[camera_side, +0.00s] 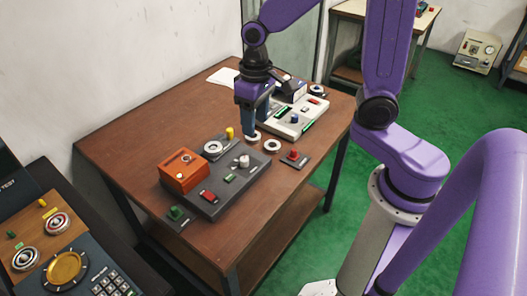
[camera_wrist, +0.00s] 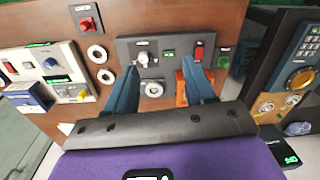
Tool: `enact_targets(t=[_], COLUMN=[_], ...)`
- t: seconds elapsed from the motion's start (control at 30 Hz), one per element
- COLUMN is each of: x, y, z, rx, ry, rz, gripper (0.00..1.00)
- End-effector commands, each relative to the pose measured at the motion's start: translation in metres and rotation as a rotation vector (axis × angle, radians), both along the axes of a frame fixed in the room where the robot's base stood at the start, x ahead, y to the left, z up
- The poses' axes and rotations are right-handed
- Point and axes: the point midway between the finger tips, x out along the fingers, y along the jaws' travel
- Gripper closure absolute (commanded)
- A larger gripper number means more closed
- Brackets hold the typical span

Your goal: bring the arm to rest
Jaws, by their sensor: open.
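My gripper (camera_side: 251,134) points down over the wooden table, its blue fingers beside the dark grey panel in the side view. In the wrist view the fingers (camera_wrist: 160,67) are spread apart with nothing held between them. One pale ring (camera_side: 253,137) lies near the fingertips, and another ring (camera_side: 272,146) lies to its right on the bare wood. Both also show left of the fingers in the wrist view, as an upper ring (camera_wrist: 97,53) and a lower ring (camera_wrist: 106,76). The exact fingertip height above the table is unclear.
A white panel (camera_side: 310,116) stands behind. A red button plate (camera_side: 294,158) sits at right. The table's left is clear.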

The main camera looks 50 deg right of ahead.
Motion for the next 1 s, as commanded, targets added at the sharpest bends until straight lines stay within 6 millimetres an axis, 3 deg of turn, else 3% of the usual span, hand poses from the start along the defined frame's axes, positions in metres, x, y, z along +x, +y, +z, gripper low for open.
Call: enact_targets(t=[0.3,0.7,1.0], x=[-0.064,-0.149,-0.187], y=[0.007,-0.004,-0.014], z=[0.011,0.019,0.021], rx=[-0.002,-0.008,-0.010], ry=[-0.011,-0.022,-0.027], rz=[0.340,0.760,0.950], gripper=[0.46,0.46,0.46])
